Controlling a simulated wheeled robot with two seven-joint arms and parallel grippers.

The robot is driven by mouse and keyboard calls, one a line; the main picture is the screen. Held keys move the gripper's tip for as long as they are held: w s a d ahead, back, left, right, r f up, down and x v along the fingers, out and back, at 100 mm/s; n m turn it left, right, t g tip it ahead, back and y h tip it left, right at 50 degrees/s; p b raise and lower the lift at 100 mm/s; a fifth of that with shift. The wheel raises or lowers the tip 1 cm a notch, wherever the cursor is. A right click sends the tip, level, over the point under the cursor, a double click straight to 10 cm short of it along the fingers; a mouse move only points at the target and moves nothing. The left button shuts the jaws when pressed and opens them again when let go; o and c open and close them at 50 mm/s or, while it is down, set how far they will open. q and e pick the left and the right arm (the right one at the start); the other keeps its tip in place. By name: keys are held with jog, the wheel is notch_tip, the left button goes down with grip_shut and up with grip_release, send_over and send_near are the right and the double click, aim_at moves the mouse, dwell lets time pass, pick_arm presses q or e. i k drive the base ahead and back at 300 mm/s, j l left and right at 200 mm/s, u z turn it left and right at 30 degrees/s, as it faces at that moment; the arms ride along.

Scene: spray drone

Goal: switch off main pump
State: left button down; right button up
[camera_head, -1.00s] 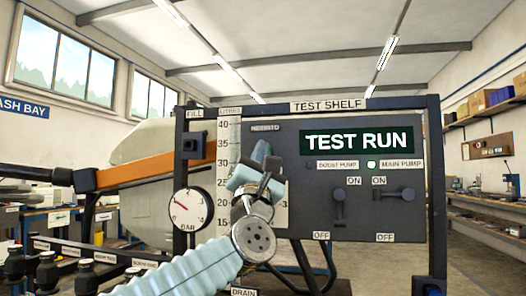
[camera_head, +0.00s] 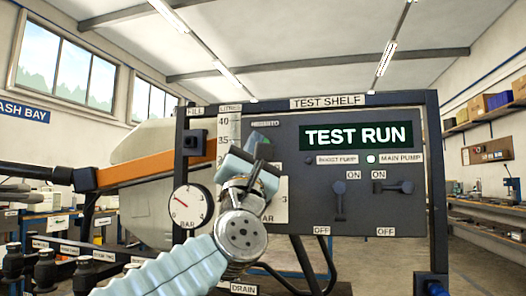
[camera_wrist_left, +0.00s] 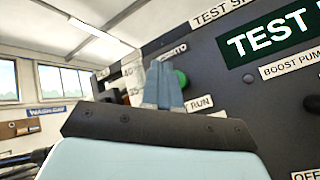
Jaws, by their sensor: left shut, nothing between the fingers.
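The main pump switch (camera_head: 393,188) is a dark lever on the right of the grey test shelf panel (camera_head: 300,215). Its handle lies sideways, near the ON label, with OFF lower down. The small lamp beside the MAIN PUMP label (camera_head: 400,158) is lit pale green. My left gripper (camera_head: 262,150) is shut and empty in front of the panel's left part, well left of both levers. In the left wrist view its fingers (camera_wrist_left: 163,85) are together, beside a green button (camera_wrist_left: 181,78). My right gripper is not in view.
A TEST RUN display (camera_head: 356,135) is on the panel's upper part. A pressure gauge (camera_head: 190,206) and a litre scale (camera_head: 229,125) are on the left. The dark frame post (camera_head: 434,200) bounds the panel on the right. Several dark bottles (camera_head: 80,275) stand lower left.

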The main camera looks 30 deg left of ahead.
aim_at(405, 186)
jog(key=k+l, duration=0.25)
jog(key=k, duration=0.2)
jog(key=k+l, duration=0.25)
jog(key=k, duration=0.25)
jog(key=k+l, duration=0.25)
jog(key=k, duration=0.2)
